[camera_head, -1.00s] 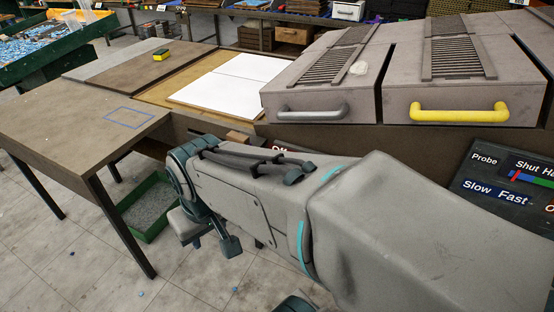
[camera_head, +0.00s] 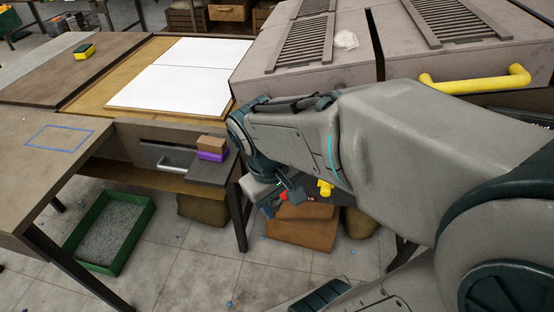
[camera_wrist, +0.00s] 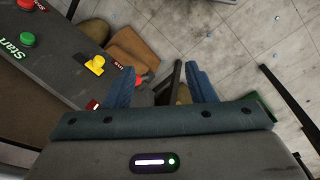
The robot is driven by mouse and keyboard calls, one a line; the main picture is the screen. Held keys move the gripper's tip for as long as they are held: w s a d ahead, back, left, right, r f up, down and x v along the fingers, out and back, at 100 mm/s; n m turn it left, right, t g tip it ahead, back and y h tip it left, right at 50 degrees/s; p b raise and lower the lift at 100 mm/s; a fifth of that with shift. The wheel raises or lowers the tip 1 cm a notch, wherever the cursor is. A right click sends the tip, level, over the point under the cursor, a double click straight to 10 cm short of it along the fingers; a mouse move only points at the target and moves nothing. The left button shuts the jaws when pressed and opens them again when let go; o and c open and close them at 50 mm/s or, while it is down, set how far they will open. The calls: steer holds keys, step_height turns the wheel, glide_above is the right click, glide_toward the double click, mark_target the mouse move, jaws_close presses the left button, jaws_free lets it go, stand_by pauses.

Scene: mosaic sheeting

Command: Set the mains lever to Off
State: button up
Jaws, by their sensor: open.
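In the wrist view a yellow lever or knob (camera_wrist: 95,64), likely the mains lever, stands on a dark control panel (camera_wrist: 62,60). A partly hidden label lies at its right, and a small red label (camera_wrist: 92,104) sits below it. I cannot read its setting. In the head view a small yellow part (camera_head: 325,187), probably the same lever, shows just beyond my gripper (camera_head: 275,203), under my arm.
The panel also has a green Start button (camera_wrist: 28,40) and a red button (camera_wrist: 27,5). A purple block (camera_head: 211,155) sits on a side shelf. A yellow handle (camera_head: 475,80) is behind my arm.

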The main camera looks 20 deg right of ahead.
steer(key=w+d+f+n+g+h+b, duration=0.25)
steer(key=f+n+h+b, duration=0.2)
steer(key=f+b, duration=0.5)
steer(key=n+t+h+b, duration=0.5)
steer(key=n+h+b, duration=0.4)
steer(key=h+b, duration=0.25)
glide_toward(283, 197)
step_height(283, 197, up, 2)
steer(key=w+d+b, duration=0.2)
steer(key=d+b, duration=0.1)
steer(key=d, duration=1.1)
steer(key=shift+r, duration=0.25)
steer(key=shift+d, duration=0.1)
jaws_close()
